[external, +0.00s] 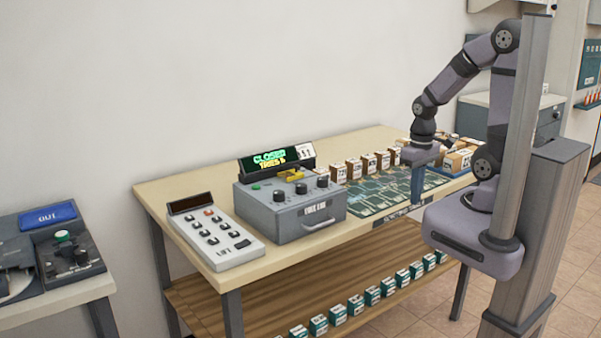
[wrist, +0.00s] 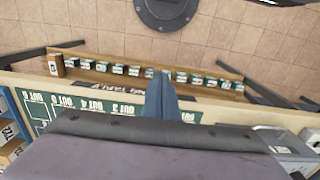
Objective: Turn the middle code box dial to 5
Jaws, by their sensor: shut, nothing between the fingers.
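The grey code box (external: 290,215) stands on the table in the external view, with three dark dials on its sloping top. The middle dial (external: 301,188) sits between a left and a right dial; its pointer setting is too small to read. A display (external: 275,160) behind reads "CLOSED" and "TRIES 5". My gripper (external: 417,200) points down over the right part of the table, well to the right of the code box. Its blue fingers are together and empty, and show in the wrist view (wrist: 160,95). Part of the box (wrist: 285,142) shows at that view's right edge; its dials are hidden there.
A white keypad (external: 215,235) stands left of the code box. A green mat (external: 375,192) with marked slots lies between box and gripper. Small cartons (external: 368,162) line the mat's back edge. More boxes stand on the lower shelf (external: 265,305).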

